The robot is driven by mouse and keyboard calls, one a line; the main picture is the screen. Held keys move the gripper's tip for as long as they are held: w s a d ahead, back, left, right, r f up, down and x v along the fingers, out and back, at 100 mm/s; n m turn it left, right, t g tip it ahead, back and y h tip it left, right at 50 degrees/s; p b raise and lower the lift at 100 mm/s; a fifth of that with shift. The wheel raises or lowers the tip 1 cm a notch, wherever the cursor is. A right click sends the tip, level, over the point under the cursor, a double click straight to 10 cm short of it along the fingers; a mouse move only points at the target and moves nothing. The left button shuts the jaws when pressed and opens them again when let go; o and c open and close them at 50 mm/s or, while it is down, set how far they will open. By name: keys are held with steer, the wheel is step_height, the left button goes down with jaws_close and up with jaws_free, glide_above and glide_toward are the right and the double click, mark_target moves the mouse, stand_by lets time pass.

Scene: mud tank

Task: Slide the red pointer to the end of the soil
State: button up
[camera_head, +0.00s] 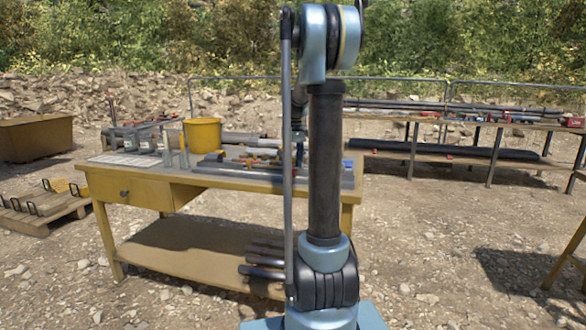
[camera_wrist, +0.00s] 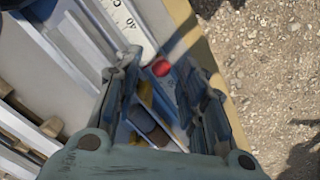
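The red pointer (camera_wrist: 160,67) is a small red piece beside the end of a pale scale strip (camera_wrist: 126,20) marked 40 in the wrist view. My gripper (camera_wrist: 158,68) has its two dark fingers apart, one on either side of the red pointer, with a visible gap around it. I cannot tell how far above the pointer the fingertips are. A brown piece (camera_wrist: 148,127) shows between the fingers, partly hidden by the gripper; I cannot tell whether it is the soil. In the head view my arm hides the gripper, and I cannot make out the pointer.
The table's edge (camera_wrist: 208,50) runs close to the right finger. A rack with pipes (camera_head: 450,150) stands behind at right. Gravel ground lies around.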

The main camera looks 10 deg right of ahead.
step_height(320, 180, up, 10)
steer(key=shift+r, duration=0.25)
stand_by(0.4)
steer(key=s+d+r+t+y, duration=0.1)
steer(key=s+d+r+t, duration=0.1)
steer(key=s+r+t, duration=0.35)
steer(key=shift+g, duration=0.65)
steer(key=x, duration=0.6)
steer(key=s+x, duration=0.1)
steer(key=x, duration=1.1)
steer(key=shift+s+a+f, duration=0.15)
steer(key=shift+s+f, duration=0.2)
jaws_close()
